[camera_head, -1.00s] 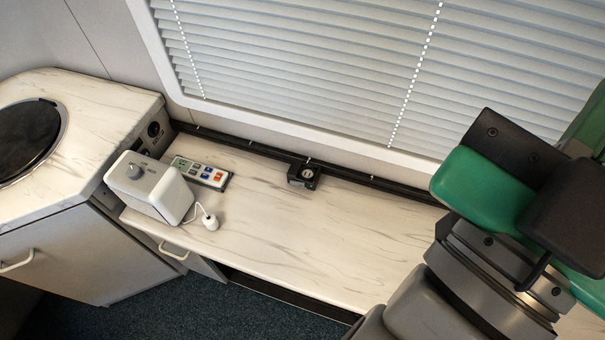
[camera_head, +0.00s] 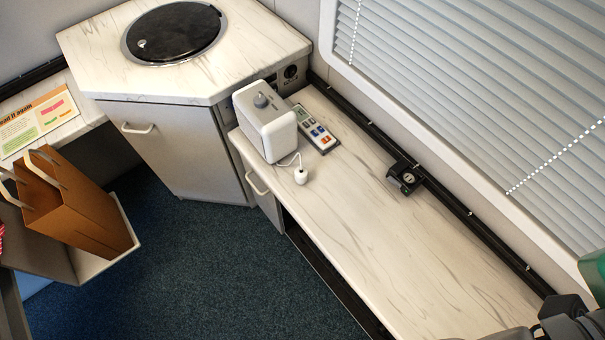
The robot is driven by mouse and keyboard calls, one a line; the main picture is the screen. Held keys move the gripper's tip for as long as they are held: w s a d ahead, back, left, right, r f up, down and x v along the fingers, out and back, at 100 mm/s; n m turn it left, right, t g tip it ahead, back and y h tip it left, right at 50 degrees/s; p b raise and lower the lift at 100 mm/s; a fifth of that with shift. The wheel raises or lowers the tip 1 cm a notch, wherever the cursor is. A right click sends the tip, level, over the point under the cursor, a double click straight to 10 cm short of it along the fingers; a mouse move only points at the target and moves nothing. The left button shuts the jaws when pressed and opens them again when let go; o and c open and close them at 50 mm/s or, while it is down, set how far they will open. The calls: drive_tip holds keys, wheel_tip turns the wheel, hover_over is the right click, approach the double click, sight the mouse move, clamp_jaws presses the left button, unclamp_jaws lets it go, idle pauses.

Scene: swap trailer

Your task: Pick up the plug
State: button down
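A small white plug (camera_head: 301,177) lies on the marble-look counter (camera_head: 390,240), close to its left front edge. A short white cord runs from it to a white box-shaped device (camera_head: 265,122) with a grey knob on top, which stands just behind the plug. Part of my arm shows dark and green at the lower right corner of the view, far from the plug. My gripper's fingertips cannot be made out there, so its opening does not show.
A remote control (camera_head: 315,128) lies beside the device. A black socket unit (camera_head: 405,178) sits on the rail along the wall, and a round socket (camera_head: 290,72) is in the corner cabinet's side. A brown paper bag (camera_head: 75,205) stands at left. The counter's middle is clear.

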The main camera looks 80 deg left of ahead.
idle(0.4)
drive_tip(key=c, duration=0.9)
unclamp_jaws()
